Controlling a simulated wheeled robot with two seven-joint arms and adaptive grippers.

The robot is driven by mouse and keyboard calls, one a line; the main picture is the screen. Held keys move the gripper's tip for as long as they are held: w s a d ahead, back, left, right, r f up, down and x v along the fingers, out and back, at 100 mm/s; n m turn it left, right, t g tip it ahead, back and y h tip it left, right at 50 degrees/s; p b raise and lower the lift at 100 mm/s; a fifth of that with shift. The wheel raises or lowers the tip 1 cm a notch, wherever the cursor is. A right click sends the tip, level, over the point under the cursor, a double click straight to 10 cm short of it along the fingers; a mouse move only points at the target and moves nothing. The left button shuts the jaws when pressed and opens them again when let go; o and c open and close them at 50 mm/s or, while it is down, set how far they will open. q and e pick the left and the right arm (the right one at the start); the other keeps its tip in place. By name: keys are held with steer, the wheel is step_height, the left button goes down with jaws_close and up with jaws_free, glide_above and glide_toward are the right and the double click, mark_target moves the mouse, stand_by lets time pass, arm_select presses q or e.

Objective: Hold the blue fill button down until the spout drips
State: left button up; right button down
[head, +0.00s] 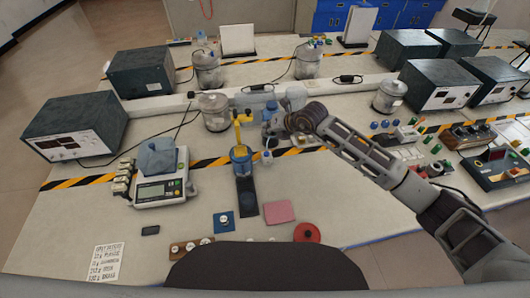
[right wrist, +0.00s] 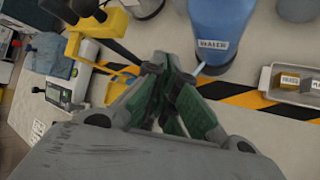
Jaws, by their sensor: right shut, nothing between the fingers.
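My right gripper (head: 269,135) reaches in from the right over the middle of the bench. In the right wrist view its green-padded fingers (right wrist: 170,65) are shut with nothing between them. A blue container labelled WATER (right wrist: 216,32) stands just beyond the fingertips, with a thin pale tube low on its side; I cannot tell whether the fingers touch it. A yellow stand (head: 238,122) with a blue body (head: 240,160) is left of the gripper. A blue square with a pale round knob (head: 223,222) lies nearer me; I cannot tell which part is the fill button. No drip is visible.
A scale (head: 160,190) with a blue cloth stands left. A pink pad (head: 279,211) and a red disc (head: 307,232) lie in front. Grey instrument boxes (head: 75,125) and lidded jars (head: 213,110) stand around. A small tray (right wrist: 292,84) sits right of the container.

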steer(key=shift+w+d, duration=0.1)
steer(key=shift+d, duration=0.15)
arm_select(q)
steer(key=shift+s, duration=0.1)
arm_select(e)
steer(key=shift+f, duration=0.2)
steer(key=b, duration=0.4)
glide_above(268, 152)
steer(key=shift+d+f, duration=0.1)
steer(key=shift+f, duration=3.45)
steer(key=shift+f+b, duration=0.3)
steer(key=shift+f, duration=0.4)
arm_select(q)
steer(key=shift+w+a+f, duration=0.1)
steer(key=shift+a+f, duration=0.05)
steer(key=shift+f, duration=0.7)
steer(key=shift+w+a+f, duration=0.1)
steer(key=shift+f, duration=0.7)
steer(key=shift+w+a+f, duration=0.1)
steer(key=shift+a+f, duration=0.05)
steer(key=shift+f, duration=0.7)
